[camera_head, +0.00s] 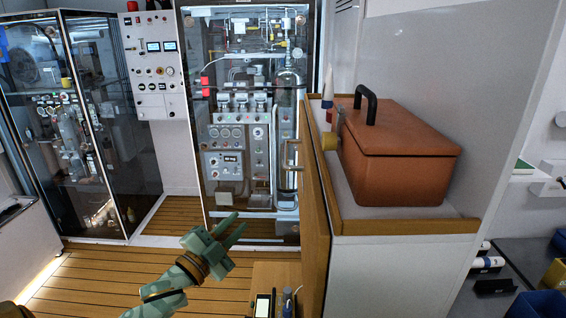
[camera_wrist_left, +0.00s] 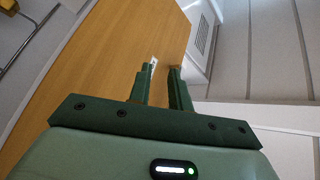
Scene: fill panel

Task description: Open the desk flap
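An upright wooden panel (camera_head: 314,205), which looks like the desk flap, forms the left face of the white cabinet in the head view. A metal bar handle (camera_head: 291,155) sits near its upper left edge. My left gripper (camera_head: 238,225) is left of the panel and lower than the handle, apart from both. Its fingers (camera_wrist_left: 162,68) show a gap with nothing held between them. My right gripper is not in view.
A reddish-brown box (camera_head: 405,165) with a black handle stands on the cabinet top, beside small bottles (camera_head: 327,85). A low wooden surface (camera_head: 267,277) holding small items is below the panel. Glass-fronted equipment cabinets (camera_head: 245,110) stand behind. The plank floor (camera_head: 90,275) at left is clear.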

